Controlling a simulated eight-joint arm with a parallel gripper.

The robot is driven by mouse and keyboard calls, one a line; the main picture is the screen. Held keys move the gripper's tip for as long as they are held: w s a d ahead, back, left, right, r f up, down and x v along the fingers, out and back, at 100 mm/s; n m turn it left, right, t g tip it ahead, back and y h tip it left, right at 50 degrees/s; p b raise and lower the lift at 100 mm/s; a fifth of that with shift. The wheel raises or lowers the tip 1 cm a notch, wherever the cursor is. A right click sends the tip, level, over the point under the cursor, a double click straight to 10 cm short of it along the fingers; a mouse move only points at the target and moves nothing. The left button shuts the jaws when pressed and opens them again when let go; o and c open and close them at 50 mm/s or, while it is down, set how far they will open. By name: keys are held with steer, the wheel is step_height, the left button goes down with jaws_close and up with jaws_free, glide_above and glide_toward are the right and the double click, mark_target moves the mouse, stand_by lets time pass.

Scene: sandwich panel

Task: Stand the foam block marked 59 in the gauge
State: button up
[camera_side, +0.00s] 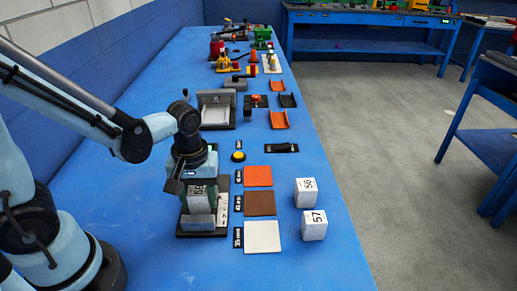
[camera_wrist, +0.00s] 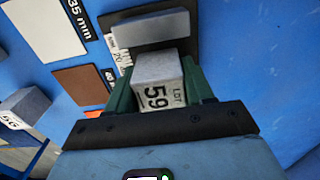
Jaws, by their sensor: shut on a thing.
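The foam block marked 59 (camera_wrist: 157,84) is pale grey with a white label reading LOT 59. My gripper (camera_wrist: 160,76) is shut on it, with a green finger on each side. In the side view my gripper (camera_side: 198,185) points down and holds the block (camera_side: 199,203) over the gauge (camera_side: 222,211). The gauge has a dark base, a white scale strip and a grey upright piece (camera_side: 197,223). In the wrist view the grey piece (camera_wrist: 150,29) lies just beyond the block. I cannot tell whether the block touches the gauge base.
Orange (camera_side: 258,176), brown (camera_side: 259,204) and white (camera_side: 262,236) pads lie right of the gauge, with black labels. Blocks marked 56 (camera_side: 306,192) and 57 (camera_side: 314,225) stand near the table's right edge. A yellow button (camera_side: 238,156) and a grey fixture (camera_side: 216,108) are behind.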

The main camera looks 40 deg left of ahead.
mark_target(198, 190)
steer(key=shift+f, duration=0.35)
stand_by(0.4)
steer(key=o, duration=1.4)
steer(key=shift+o, duration=0.2)
steer(key=shift+r, duration=4.25)
